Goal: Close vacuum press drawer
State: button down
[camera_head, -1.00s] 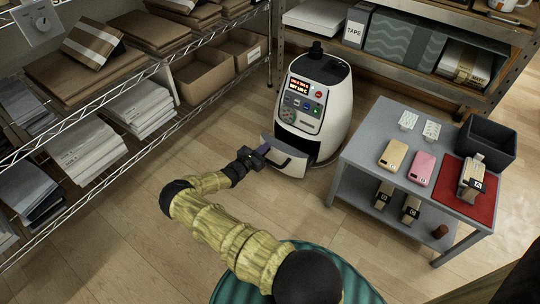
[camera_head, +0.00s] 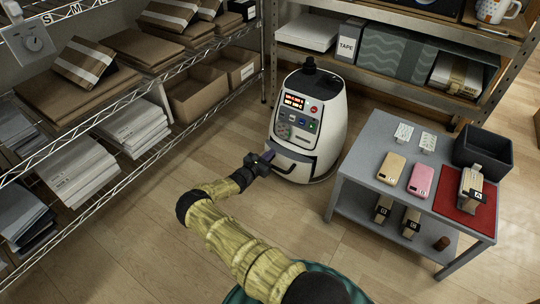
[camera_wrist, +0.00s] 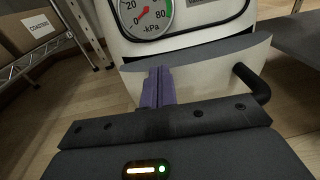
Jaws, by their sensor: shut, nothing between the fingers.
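The white vacuum press (camera_head: 318,105) stands on the floor, with lit displays and buttons on its front. Its drawer (camera_head: 292,168) is low on the front, with a dark bar handle (camera_head: 286,168). In the wrist view the drawer front (camera_wrist: 205,75) fills the middle, with the handle (camera_wrist: 252,84) to the right and a grey strip along its top, so it seems to stand out slightly. My gripper (camera_head: 274,156) is at the left part of the drawer front. Its purple fingers (camera_wrist: 158,84) are together and empty, left of the handle, seemingly against the front; exact contact is hidden.
A grey table (camera_head: 370,150) with phones, a red mat and a dark bin stands right of the press. Wire shelves (camera_head: 135,155) with boxes and papers run along the left. A shelf unit (camera_head: 400,95) is behind. The wooden floor left of my arm is clear.

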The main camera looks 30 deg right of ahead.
jog(key=shift+s+a+r, duration=0.1)
jog(key=shift+a, duration=0.3)
jog(key=f+p+v, duration=0.1)
jog(key=p+v, duration=0.5)
jog(key=v, duration=0.7)
jog(key=shift+r, duration=0.35)
jog(key=shift+s, duration=0.15)
jog(key=shift+r, duration=0.1)
